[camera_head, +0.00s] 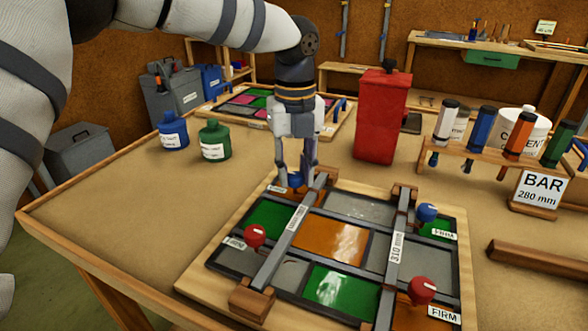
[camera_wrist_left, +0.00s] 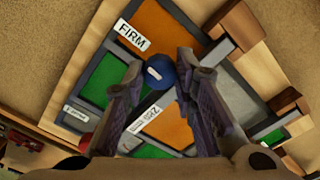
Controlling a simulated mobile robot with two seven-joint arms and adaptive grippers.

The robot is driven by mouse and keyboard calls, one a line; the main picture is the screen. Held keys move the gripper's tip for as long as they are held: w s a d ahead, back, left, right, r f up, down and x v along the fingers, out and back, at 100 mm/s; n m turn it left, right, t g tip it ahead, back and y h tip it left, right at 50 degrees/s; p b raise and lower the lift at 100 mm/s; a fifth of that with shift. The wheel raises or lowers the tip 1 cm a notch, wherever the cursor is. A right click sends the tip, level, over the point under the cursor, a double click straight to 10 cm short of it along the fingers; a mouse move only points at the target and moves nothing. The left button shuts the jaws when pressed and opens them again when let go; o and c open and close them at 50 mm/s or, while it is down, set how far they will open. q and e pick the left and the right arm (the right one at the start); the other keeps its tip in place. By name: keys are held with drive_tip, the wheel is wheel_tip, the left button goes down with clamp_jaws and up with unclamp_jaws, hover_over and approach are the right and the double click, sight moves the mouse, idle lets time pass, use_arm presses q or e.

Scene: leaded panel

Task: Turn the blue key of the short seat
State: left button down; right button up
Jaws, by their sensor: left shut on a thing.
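The leaded panel (camera_head: 215,271) lies on the bench, with green, orange and grey panes. Two dark bars cross it; the right one (camera_head: 397,244) is marked 310 mm, and the left one (camera_head: 290,232) has a label too small to read surely. My left gripper (camera_head: 297,178) points down at the left bar's far end, shut on a blue key (camera_head: 295,181). The wrist view shows this blue key (camera_wrist_left: 160,72) between the fingers (camera_wrist_left: 161,68), beside a FIRM label. Another blue key (camera_head: 427,212) stands right of the right bar. Red keys stand near left (camera_head: 255,235) and near right (camera_head: 422,289). My right gripper is out of view.
A red canister (camera_head: 382,118) stands behind the panel. Blue (camera_head: 173,131) and green (camera_head: 214,140) bottles stand at back left. A tool rack (camera_head: 500,157) and BAR 280 mm sign (camera_head: 541,190) are right. The bench left of the panel is clear.

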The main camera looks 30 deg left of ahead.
use_arm(q)
drive_tip(key=n, duration=0.4)
drive_tip(key=shift+p, duration=0.4)
drive_tip(key=n, duration=0.4)
drive_tip(key=shift+n, duration=0.4)
drive_tip(key=n, duration=0.4)
drive_tip(key=shift+n, duration=0.3)
drive_tip(key=n, duration=0.9)
drive_tip(key=shift+f, duration=0.1)
drive_tip(key=n, duration=0.4)
drive_tip(key=shift+n, duration=0.3)
drive_tip(key=n, duration=0.4)
drive_tip(key=shift+n, duration=2.5)
